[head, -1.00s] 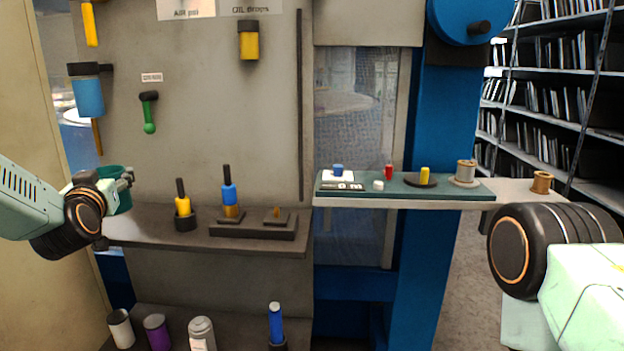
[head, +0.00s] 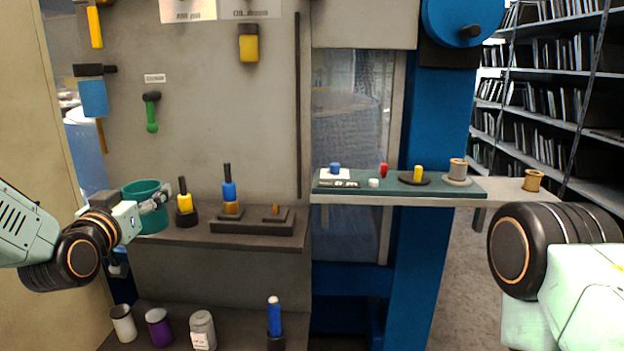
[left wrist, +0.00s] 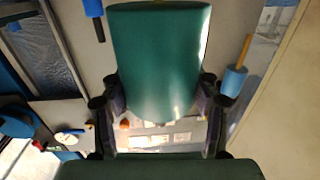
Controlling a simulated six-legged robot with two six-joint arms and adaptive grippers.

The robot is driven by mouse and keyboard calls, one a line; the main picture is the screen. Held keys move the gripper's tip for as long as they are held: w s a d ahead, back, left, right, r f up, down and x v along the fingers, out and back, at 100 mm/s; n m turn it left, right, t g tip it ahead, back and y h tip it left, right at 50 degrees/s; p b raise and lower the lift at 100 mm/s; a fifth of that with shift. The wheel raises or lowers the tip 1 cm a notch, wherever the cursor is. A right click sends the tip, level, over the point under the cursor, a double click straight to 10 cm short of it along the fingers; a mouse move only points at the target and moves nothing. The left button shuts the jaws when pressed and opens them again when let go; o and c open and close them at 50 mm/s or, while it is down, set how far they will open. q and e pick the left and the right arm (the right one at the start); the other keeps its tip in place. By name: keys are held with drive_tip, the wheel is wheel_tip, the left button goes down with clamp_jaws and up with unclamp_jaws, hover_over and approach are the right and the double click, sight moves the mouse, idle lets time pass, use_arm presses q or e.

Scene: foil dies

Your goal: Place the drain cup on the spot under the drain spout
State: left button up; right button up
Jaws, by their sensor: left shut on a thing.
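The drain cup is a teal-green open cup (head: 147,219), upright in the head view at the left end of the grey shelf (head: 200,237). My left gripper (head: 155,198) is shut on it. I cannot tell whether its base touches the shelf. In the left wrist view the cup (left wrist: 160,60) fills the middle, between both fingers (left wrist: 160,105). A blue cylinder (head: 93,98) with a black top and a thin amber tube (head: 101,135) below hangs on the panel above left; it may be the drain spout. The spot is not distinguishable. My right gripper is out of view.
A green lever (head: 151,120) hangs above. Several cans (head: 202,328) stand on the lower shelf.

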use_arm(q)
drive_tip(key=s+d+f+m+g+h+p, duration=0.1)
drive_tip(key=s+d+f+m+h, duration=0.2)
drive_tip(key=s+d+f, duration=0.4)
drive_tip(key=s+d+f+m+g+h+p, duration=0.1)
drive_tip(key=s+d+f+h, duration=0.4)
drive_tip(key=s, duration=0.9)
wheel_tip(320, 180, down, 4)
drive_tip(key=shift+s+d+r+m+h+p, duration=0.2)
drive_tip(key=shift+d+m+h+p, duration=0.3)
drive_tip(key=shift+d+m, duration=0.4)
drive_tip(key=shift+w, duration=0.1)
